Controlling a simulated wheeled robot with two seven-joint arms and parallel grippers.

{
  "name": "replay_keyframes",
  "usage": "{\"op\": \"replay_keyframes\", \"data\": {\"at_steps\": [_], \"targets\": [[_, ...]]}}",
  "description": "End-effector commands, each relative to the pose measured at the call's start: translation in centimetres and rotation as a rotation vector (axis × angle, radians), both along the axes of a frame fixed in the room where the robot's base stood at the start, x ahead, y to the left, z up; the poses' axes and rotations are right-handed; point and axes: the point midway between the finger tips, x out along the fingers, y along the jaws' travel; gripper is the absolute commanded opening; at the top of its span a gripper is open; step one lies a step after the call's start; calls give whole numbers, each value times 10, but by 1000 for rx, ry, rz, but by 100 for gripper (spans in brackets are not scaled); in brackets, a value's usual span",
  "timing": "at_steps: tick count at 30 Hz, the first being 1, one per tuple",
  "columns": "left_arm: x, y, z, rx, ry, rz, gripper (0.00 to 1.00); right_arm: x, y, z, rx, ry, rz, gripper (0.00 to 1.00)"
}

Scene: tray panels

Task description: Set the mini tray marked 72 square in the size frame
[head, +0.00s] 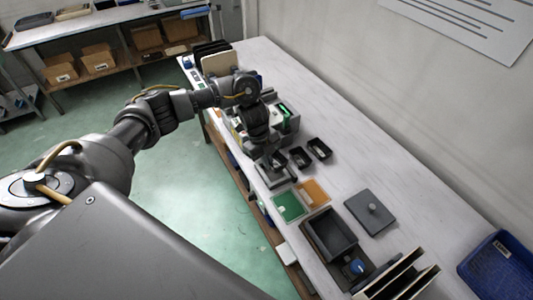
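Several small black mini trays stand on the white bench near the middle of the head view: one (320,149) at the right, one (300,157) beside it, and one (280,159) close to my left gripper. No number 72 is readable on any of them. My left gripper (270,165) points down over the bench, just left of these trays. The wrist hides its fingers, so I cannot tell whether it is open or holds anything. I cannot make out the size frame for certain; a grey flat shape shows under the gripper. My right gripper is not in view.
A green panel (288,206) and an orange panel (314,192) lie nearer. A dark open tray (330,235), a knobbed grey plate (371,212) and a panel rack (400,279) follow. A blue crate (500,268) stands right. The bench's wall side is clear.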

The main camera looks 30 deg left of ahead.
Motion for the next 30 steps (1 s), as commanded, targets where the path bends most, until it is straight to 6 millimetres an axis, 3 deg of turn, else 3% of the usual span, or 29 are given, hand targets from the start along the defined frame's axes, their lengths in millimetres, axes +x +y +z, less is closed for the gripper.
{"op": "replay_keyframes", "data": {"at_steps": [7,17,30], "targets": [[10,12,1,-6,-15,-163,0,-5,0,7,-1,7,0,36],[11,13,-2,-6,-18,-184,0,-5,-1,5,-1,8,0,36],[11,13,-29,-6,-19,-183,0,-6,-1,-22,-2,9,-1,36]]}}
